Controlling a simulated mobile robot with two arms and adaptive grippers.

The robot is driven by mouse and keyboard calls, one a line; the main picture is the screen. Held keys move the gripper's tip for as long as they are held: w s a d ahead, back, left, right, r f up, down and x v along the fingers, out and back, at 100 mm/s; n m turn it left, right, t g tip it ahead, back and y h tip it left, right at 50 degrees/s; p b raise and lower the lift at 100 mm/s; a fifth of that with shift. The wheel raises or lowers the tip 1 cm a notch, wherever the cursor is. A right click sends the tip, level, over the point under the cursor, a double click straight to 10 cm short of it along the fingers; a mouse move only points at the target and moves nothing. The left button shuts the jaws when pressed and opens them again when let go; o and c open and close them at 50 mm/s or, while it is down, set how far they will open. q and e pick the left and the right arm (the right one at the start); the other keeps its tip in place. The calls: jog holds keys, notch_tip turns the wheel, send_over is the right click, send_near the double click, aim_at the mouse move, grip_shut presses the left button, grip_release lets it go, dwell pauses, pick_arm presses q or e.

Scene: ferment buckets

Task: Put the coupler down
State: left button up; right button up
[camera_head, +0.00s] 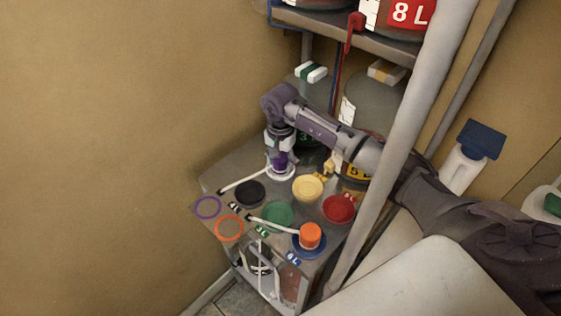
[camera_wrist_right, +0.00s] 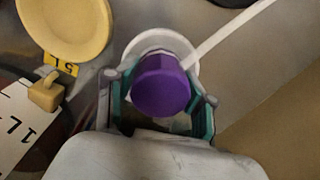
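The purple coupler (camera_wrist_right: 162,86) sits over a white round dish (camera_wrist_right: 178,42), with a white rod running off from it. In the head view the purple coupler (camera_head: 280,160) shows just below my right gripper (camera_head: 281,152), above the white dish (camera_head: 281,173). The coupler's lower part is hidden. My left gripper is not in view.
On the bench top, yellow (camera_head: 307,187), red (camera_head: 339,209), green (camera_head: 277,216) and black (camera_head: 250,193) dishes stand close by. An orange coupler (camera_head: 310,235) sits on a blue dish (camera_head: 309,248). Purple (camera_head: 208,207) and orange (camera_head: 229,229) rings lie at the left. Large jars stand behind.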

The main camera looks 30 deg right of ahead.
jog(key=shift+o, duration=0.9)
jog(key=shift+f, duration=0.1)
jog(key=shift+r+p, duration=0.4)
jog(key=shift+w+r+b, duration=0.1)
jog(key=shift+r+b, duration=0.25)
jog(key=shift+b, duration=0.05)
notch_tip(320, 180, up, 10)
jog(key=shift+f+b, duration=0.15)
jog(key=shift+b, duration=1.1)
jog(key=shift+r, duration=0.65)
